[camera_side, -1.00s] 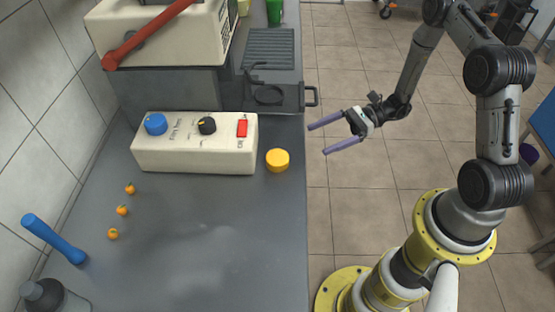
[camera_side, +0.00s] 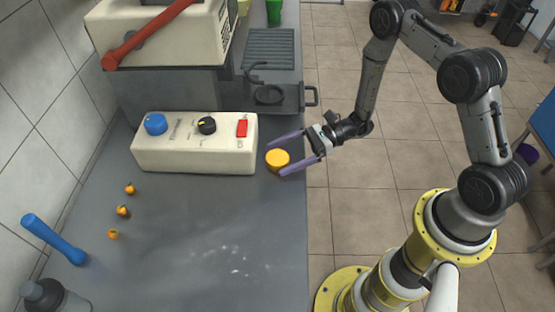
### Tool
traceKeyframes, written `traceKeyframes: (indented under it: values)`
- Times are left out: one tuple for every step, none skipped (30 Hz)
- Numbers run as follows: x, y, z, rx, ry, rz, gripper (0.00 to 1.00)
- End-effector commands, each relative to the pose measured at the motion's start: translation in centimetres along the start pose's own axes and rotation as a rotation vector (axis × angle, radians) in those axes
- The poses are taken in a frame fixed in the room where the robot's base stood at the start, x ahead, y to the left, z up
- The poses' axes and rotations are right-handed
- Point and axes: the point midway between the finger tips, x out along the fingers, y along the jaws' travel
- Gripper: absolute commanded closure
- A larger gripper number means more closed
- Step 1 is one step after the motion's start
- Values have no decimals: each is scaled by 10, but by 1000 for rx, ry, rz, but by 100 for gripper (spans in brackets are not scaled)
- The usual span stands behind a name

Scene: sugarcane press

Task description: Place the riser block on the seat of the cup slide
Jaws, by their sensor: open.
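The yellow round block (camera_side: 277,158), which looks like the riser block, sits on the grey counter just right of the cream control box. My gripper (camera_side: 290,155) is open, its two purple fingers pointing left. The fingers reach over the counter edge on either side of the yellow block, and I cannot tell whether they touch it. The cup slide (camera_side: 290,97) is a dark tray with a handle at its right, at the foot of the press. Its round seat (camera_side: 269,94) looks empty.
Small orange fruits (camera_side: 123,211), a blue tool (camera_side: 54,239) and a dark bottle (camera_side: 50,297) lie leftward. The front counter is clear.

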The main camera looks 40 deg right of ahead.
Motion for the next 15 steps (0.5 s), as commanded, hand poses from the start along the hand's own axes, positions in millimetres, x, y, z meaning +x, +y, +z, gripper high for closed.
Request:
traceKeyframes:
  values:
    - [1, 0, 0, -1, 0, 0, 0]
    - [1, 0, 0, 0, 0, 0, 0]
    - [1, 0, 0, 0, 0, 0, 0]
    - [0, 0, 0, -1, 0, 0, 0]
    - [0, 0, 0, -1, 0, 0, 0]
    - [0, 0, 0, -1, 0, 0, 2]
    - [0, 0, 0, -1, 0, 0, 7]
    - [0, 0, 0, 0, 0, 0, 13]
    - [0, 0, 0, 0, 0, 0, 20]
    - [0, 0, 0, -1, 0, 0, 25]
    - [0, 0, 0, -1, 0, 0, 31]
    - [0, 0, 0, -1, 0, 0, 38]
    - [0, 0, 0, 0, 0, 0, 43]
    - [0, 0, 0, 0, 0, 0, 49]
    - [0, 0, 0, -1, 0, 0, 56]
